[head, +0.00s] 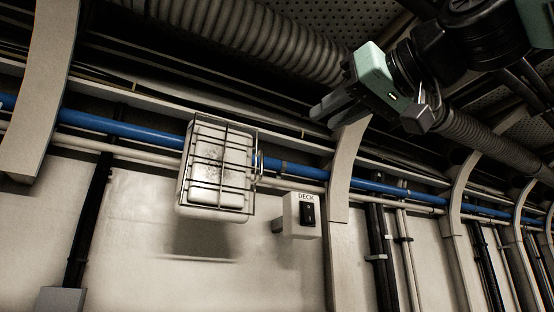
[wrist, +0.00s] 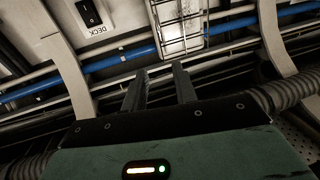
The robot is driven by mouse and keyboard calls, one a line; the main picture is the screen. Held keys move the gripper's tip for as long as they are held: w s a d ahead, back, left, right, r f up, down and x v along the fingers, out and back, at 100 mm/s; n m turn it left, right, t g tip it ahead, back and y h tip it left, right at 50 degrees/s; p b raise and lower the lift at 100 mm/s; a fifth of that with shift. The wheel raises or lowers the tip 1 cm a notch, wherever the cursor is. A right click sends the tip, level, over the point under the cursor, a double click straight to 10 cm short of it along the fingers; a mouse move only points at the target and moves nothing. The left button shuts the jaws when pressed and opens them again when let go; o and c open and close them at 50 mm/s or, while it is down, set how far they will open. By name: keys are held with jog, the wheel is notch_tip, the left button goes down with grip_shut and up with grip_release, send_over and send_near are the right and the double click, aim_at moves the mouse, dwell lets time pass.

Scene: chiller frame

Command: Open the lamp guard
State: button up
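The lamp guard (head: 220,168) is a wire cage lying over the front of a white rectangular lamp (head: 205,170) on the wall, left of centre in the head view. A small wire loop (head: 258,165) stands out at its right side. Part of the guard (wrist: 182,28) also shows at the top of the wrist view, upside down. My gripper (head: 322,115) is up and to the right of the guard, apart from it. Its two dark fingers (wrist: 160,70) stand apart with nothing between them.
A switch box marked DECK (head: 303,215) is on the wall right of and below the lamp. A blue pipe (head: 120,125) and pale pipes run along the wall behind the lamp. A curved frame rib (head: 342,175) stands right of the switch. A ribbed duct (head: 245,40) runs overhead.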

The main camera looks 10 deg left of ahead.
jog(key=p+x, duration=0.7)
jog(key=x, duration=1)
jog(key=shift+f, duration=0.1)
jog(key=shift+c, duration=0.2)
grip_shut()
